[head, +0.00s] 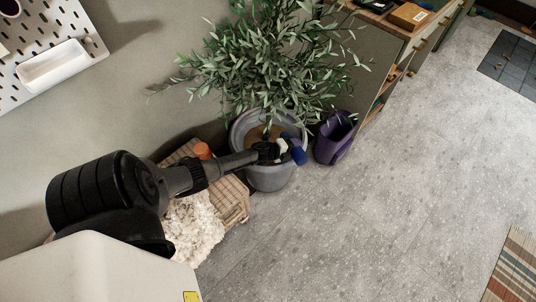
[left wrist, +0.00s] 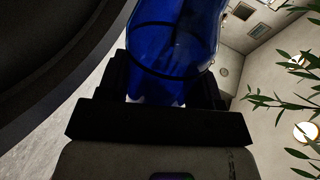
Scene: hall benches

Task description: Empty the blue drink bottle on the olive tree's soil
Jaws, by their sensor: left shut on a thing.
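The olive tree (head: 265,65) stands in a grey pot (head: 268,178) against the wall in the head view. Brown soil (head: 260,134) shows inside the pot's rim, partly covered by leaves and my arm. My left gripper (head: 280,151) is over the right part of the pot, shut on the blue drink bottle (head: 299,155). The bottle's blue body also fills the top middle of the left wrist view (left wrist: 172,35), between the dark fingers. The bottle's exact tilt and its mouth are hard to tell, and no liquid stream is visible. My right gripper is out of view.
A purple container (head: 335,138) stands on the floor just right of the pot. A cabinet (head: 385,60) stands behind. The grey floor at right is mostly clear.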

